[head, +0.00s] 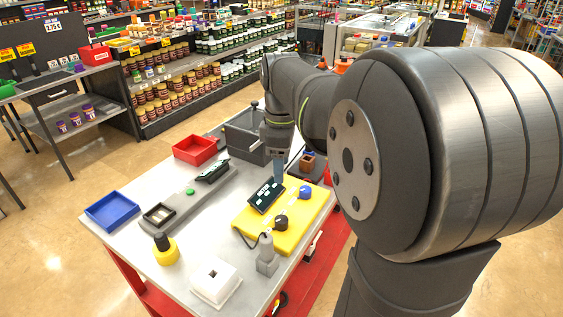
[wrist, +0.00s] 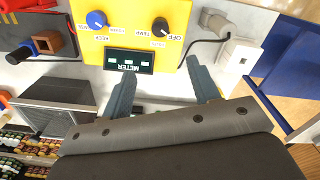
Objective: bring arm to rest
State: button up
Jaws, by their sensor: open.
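My gripper (head: 278,168) hangs above the table beside the yellow panel in the head view. In the wrist view my gripper (wrist: 160,82) has its two fingers spread wide with nothing between them. The yellow panel (head: 293,232) carries a black meter (head: 265,196), a black knob (head: 281,221) and a blue knob (head: 305,192). The meter also shows in the wrist view (wrist: 128,61), just beyond the fingertips. My large arm links fill the right of the head view and hide part of the table.
The table (head: 190,240) bears a red tray (head: 194,150), a blue tray (head: 111,211), a grey bin (head: 243,135), a yellow-and-black item (head: 165,250), a white block (head: 214,281) and a grey plug-like piece (head: 266,255) with a cable. Store shelves stand behind, with floor between.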

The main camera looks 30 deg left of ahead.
aim_at(281, 219)
jog(key=shift+f, duration=0.1)
notch_tip(281, 219, down, 17)
jog(key=shift+f, duration=0.2)
dwell(0.6)
jog(key=shift+r, duration=0.15)
